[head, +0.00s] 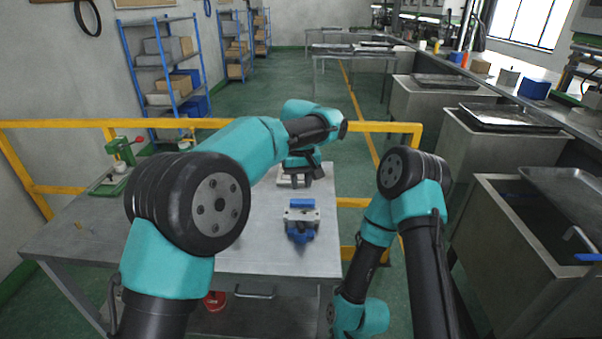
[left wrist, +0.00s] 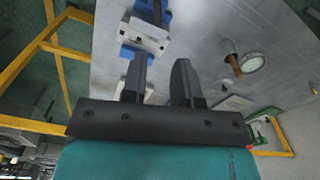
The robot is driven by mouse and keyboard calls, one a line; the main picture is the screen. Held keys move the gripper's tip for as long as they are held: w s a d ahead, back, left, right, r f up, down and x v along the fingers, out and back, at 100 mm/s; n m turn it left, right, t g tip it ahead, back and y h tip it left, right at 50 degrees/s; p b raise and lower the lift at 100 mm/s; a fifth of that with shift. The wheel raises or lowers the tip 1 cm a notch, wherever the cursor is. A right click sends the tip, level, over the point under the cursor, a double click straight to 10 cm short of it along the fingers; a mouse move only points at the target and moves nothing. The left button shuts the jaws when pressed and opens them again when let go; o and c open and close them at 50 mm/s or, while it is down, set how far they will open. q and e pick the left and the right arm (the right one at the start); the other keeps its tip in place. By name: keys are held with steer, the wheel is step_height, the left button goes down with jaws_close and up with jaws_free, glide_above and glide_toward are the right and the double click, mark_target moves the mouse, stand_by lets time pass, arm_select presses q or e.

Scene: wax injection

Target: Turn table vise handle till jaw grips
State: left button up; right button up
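The blue and white table vise (head: 302,218) stands on the grey metal table, right of its middle. In the left wrist view the vise (left wrist: 148,35) is at the top, beyond my fingers. My left gripper (head: 298,180) is low over the table behind the vise. In the left wrist view its two dark fingers (left wrist: 162,72) are apart with nothing between them. A white block (left wrist: 149,96) shows partly behind one finger. I cannot clearly make out the vise handle. My right arm hangs at the lower right, with its gripper out of the head view.
The metal table (head: 262,250) has clear surface left of the vise. A green device (head: 122,160) stands at its far left. A round dial (left wrist: 250,63) lies on the table in the left wrist view. A yellow rail (head: 375,127) runs behind the table. Steel cabinets (head: 505,225) stand right.

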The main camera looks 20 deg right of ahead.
arm_select(q)
steer(key=shift+r, duration=1.25)
steer(key=shift+r, duration=0.1)
